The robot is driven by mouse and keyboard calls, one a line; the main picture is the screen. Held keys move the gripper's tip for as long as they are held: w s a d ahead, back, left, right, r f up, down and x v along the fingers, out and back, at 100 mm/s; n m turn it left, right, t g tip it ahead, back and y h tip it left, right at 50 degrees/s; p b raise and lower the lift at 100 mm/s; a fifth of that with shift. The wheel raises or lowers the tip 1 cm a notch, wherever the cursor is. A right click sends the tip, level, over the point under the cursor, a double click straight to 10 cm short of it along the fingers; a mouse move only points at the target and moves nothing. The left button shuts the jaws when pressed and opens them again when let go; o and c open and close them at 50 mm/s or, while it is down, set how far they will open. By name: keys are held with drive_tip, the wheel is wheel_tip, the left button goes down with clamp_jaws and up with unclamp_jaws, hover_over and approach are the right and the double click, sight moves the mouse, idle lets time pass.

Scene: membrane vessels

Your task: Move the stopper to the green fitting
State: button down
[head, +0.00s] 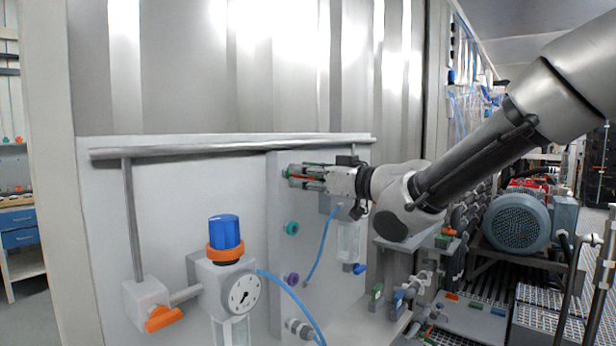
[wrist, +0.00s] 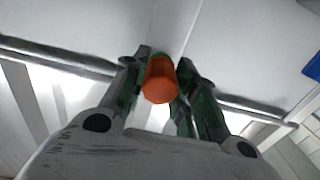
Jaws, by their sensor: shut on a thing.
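The orange stopper (wrist: 160,80) is between the two fingers of my gripper (wrist: 161,92), which is shut on it. In the head view my gripper (head: 297,174) reaches left to the upper part of the white panel, and a little of the stopper's orange shows between its fingers. A green fitting (head: 285,172) shows at the panel just beyond the fingertips, mostly hidden by them. In the wrist view a green edge (wrist: 158,56) shows right behind the stopper's far end. I cannot tell whether the stopper is seated in it or only close to it.
Below on the same panel are a teal fitting (head: 291,228) and a purple fitting (head: 292,279). A blue hose (head: 322,245) hangs below my gripper. A gauge (head: 242,293) with a blue-capped regulator (head: 225,234) stands in front to the left. A rail (head: 230,147) runs along the panel top.

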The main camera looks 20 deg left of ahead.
drive_tip(key=shift+a, duration=0.15)
drive_tip(key=c, duration=1.1)
unclamp_jaws()
drive_tip(key=shift+w, duration=0.1)
drive_tip(key=shift+o, duration=0.2)
drive_tip(key=v, duration=1.2)
